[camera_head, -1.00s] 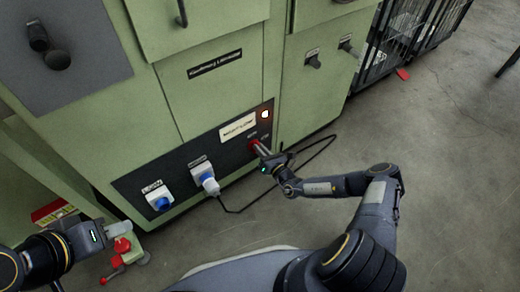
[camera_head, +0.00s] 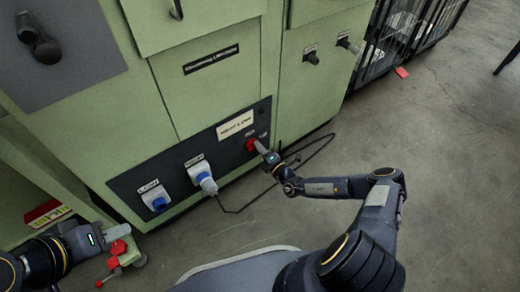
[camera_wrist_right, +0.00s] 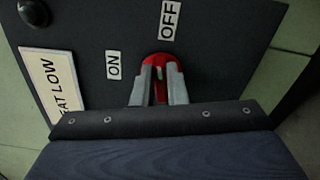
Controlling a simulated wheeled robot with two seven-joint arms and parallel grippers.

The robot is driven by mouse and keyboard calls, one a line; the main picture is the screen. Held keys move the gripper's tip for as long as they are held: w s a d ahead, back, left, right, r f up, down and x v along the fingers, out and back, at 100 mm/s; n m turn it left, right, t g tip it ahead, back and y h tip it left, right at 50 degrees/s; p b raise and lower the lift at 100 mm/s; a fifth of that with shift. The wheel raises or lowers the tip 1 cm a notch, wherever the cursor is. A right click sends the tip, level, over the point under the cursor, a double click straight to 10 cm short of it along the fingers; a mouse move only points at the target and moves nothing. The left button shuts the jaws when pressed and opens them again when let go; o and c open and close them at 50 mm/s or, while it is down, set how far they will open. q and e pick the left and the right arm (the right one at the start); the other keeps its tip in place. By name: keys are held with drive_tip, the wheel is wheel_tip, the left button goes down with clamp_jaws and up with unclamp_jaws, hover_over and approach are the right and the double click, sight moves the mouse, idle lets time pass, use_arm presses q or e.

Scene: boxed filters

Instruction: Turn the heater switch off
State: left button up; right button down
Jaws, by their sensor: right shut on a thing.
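The heater switch is a red rotary knob (camera_head: 250,145) on the black panel of the green cabinet. In the right wrist view the red switch (camera_wrist_right: 162,61) lies below the OFF label (camera_wrist_right: 168,20) and right of the ON label (camera_wrist_right: 113,65). My right gripper (camera_head: 257,147) is shut on it; its fingers (camera_wrist_right: 159,83) cover the switch's sides. The indicator lamp (camera_wrist_right: 33,12) is dark. My left gripper (camera_head: 122,230) is at the lower left, away from the switch, and its jaw gap is unclear.
Blue-and-white sockets (camera_head: 154,198) sit left on the panel, one with a plugged cable (camera_head: 228,210) running over the floor. A red-handled fitting (camera_head: 118,247) is beside my left gripper. The floor at right is clear.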

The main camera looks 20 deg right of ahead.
drive_tip(key=shift+f+m+b, duration=0.2)
drive_tip(key=shift+m+b, duration=0.1)
drive_tip(key=shift+m, duration=0.9)
drive_tip(key=c, duration=1.4)
unclamp_jaws()
drive_tip(key=shift+c, duration=0.2)
drive_tip(key=p+v, duration=0.2)
drive_tip(key=v, duration=0.5)
drive_tip(key=shift+s+d, duration=0.15)
drive_tip(key=shift+s, duration=0.2)
